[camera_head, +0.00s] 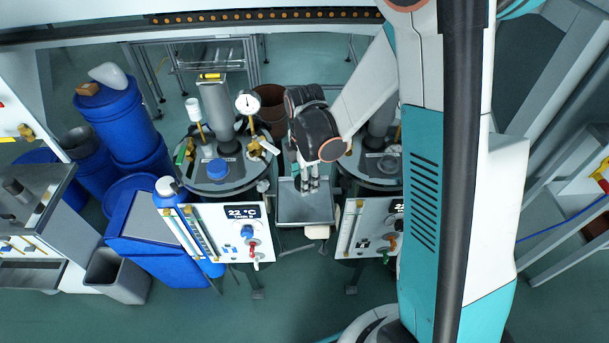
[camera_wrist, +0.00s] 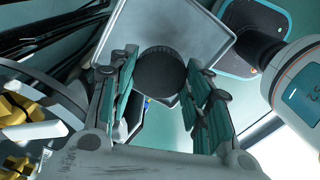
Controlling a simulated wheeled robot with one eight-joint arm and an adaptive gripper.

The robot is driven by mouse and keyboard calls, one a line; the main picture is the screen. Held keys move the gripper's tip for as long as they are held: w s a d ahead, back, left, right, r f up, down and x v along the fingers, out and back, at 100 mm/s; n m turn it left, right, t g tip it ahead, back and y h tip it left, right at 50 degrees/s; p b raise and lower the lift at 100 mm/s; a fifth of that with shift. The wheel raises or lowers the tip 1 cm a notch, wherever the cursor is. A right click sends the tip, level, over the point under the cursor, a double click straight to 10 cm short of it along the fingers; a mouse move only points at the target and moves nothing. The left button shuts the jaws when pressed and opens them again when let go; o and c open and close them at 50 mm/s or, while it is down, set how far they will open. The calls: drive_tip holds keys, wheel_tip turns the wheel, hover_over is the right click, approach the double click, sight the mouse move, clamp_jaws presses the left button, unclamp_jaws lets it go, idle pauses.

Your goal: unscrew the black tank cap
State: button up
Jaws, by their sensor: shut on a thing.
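The black cap (camera_wrist: 160,72) is between the fingers of my gripper (camera_wrist: 160,85) in the wrist view. The fingers are shut on it from both sides, and its round ribbed top shows. In the head view my gripper (camera_head: 311,184) hangs over the grey metal tray (camera_head: 305,214) between the two tanks. The tray also shows beyond the cap in the wrist view (camera_wrist: 195,22). I cannot tell whether the cap touches the tray. In the head view the cap is too small and hidden to make out. The right tank (camera_head: 375,175) is partly hidden by my arm.
Several blue drums (camera_head: 118,118) stand at the left. A brown bin (camera_head: 270,100) is behind the tanks. The floor in front is mostly clear.

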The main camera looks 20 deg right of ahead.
drive_tip(key=shift+f+b, duration=1.45)
drive_tip(key=shift+f, duration=1.15)
drive_tip(key=o, duration=1.2)
drive_tip(key=shift+r, duration=0.15)
